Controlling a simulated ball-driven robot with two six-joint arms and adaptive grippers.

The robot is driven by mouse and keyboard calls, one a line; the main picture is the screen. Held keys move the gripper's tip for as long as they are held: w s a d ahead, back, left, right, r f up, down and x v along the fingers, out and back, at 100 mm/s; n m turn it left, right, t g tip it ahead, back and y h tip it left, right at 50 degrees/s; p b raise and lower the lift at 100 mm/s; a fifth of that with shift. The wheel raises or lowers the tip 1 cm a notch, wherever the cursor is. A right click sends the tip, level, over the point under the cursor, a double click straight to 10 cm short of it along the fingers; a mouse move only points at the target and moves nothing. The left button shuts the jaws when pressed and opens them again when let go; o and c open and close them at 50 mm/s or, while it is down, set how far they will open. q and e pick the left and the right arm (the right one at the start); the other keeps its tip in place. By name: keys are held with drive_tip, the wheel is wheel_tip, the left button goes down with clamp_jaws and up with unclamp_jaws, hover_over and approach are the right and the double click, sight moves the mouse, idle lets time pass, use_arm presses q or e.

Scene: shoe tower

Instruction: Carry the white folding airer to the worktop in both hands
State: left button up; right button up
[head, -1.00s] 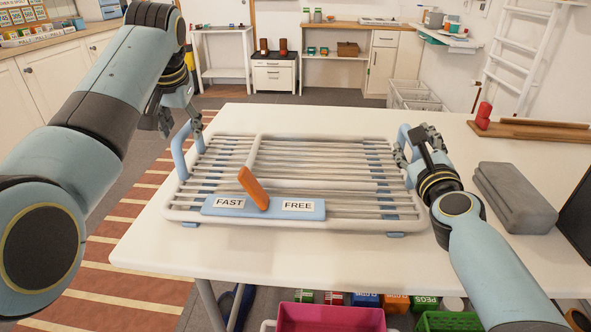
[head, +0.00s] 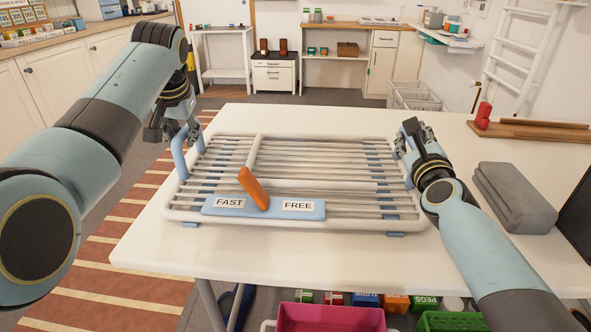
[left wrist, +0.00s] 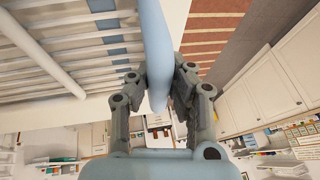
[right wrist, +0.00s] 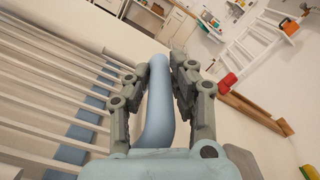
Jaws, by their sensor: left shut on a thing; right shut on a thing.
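The white folding airer (head: 310,172) lies flat on the white table in the head view, with blue handles at both ends. An orange lever (head: 253,188) on its blue front plate (head: 263,208) leans toward the FAST label. My left gripper (head: 187,139) is shut on the left blue handle (head: 178,157), which runs between its fingers in the left wrist view (left wrist: 157,50). My right gripper (head: 403,148) is shut on the right handle, seen between its fingers in the right wrist view (right wrist: 157,100). In the head view the right gripper largely hides that handle.
A grey folded cloth (head: 515,197) lies right of my right arm. A wooden board (head: 535,132) with red objects (head: 483,116) is at the table's back right. A wooden-topped counter (head: 350,27) stands against the far wall. A pink bin (head: 330,318) is below the front edge.

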use_arm(q)
clamp_jaws()
use_arm(e)
clamp_jaws()
